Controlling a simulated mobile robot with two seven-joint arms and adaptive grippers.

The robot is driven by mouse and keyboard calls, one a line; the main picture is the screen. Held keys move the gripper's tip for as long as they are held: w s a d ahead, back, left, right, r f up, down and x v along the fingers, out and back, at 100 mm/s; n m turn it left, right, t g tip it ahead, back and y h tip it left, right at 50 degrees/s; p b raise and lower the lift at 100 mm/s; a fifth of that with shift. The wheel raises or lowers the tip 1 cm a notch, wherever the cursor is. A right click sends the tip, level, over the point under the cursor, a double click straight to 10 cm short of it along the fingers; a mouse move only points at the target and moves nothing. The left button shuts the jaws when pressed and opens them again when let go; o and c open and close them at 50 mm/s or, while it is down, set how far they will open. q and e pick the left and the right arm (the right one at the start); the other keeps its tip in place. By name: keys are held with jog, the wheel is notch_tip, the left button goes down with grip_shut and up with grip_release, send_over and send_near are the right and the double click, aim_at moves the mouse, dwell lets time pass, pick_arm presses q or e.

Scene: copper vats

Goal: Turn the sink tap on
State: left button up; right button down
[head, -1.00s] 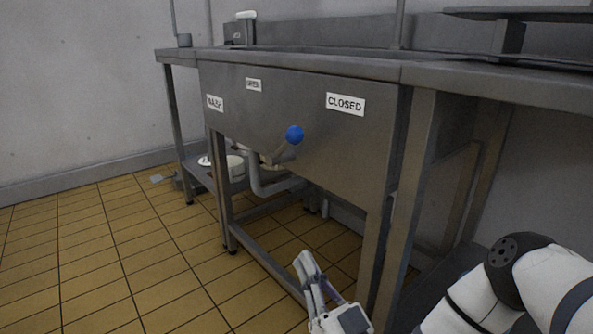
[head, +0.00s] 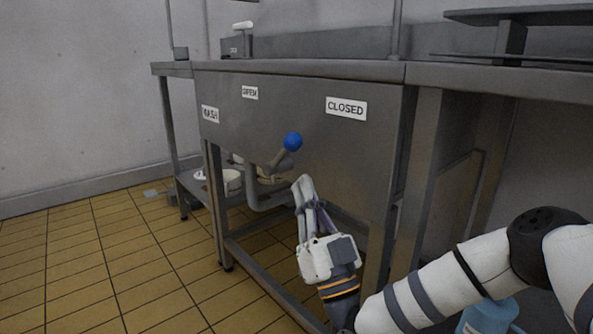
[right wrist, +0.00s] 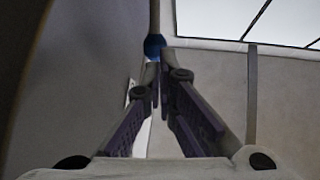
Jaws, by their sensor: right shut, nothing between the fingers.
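The sink's lever tap has a blue ball knob (head: 293,141) on a grey stem (head: 278,161) that sticks out from the sink front. In the right wrist view the blue knob (right wrist: 154,46) shows just beyond the fingertips (right wrist: 160,66). My left gripper is not in view.
The steel sink unit (head: 300,95) has a WASH label (head: 210,114) at left. Its legs and lower rail (head: 265,287) stand close to my right arm. White dishes (head: 228,181) sit on a low shelf behind. A blue container (head: 487,316) is at bottom right. The tiled floor (head: 90,270) at left is clear.

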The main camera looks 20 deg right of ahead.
aim_at(292, 149)
jog(key=b+x, duration=0.1)
jog(key=x, duration=0.4)
jog(key=shift+w+r, duration=0.1)
jog(key=shift+w, duration=0.05)
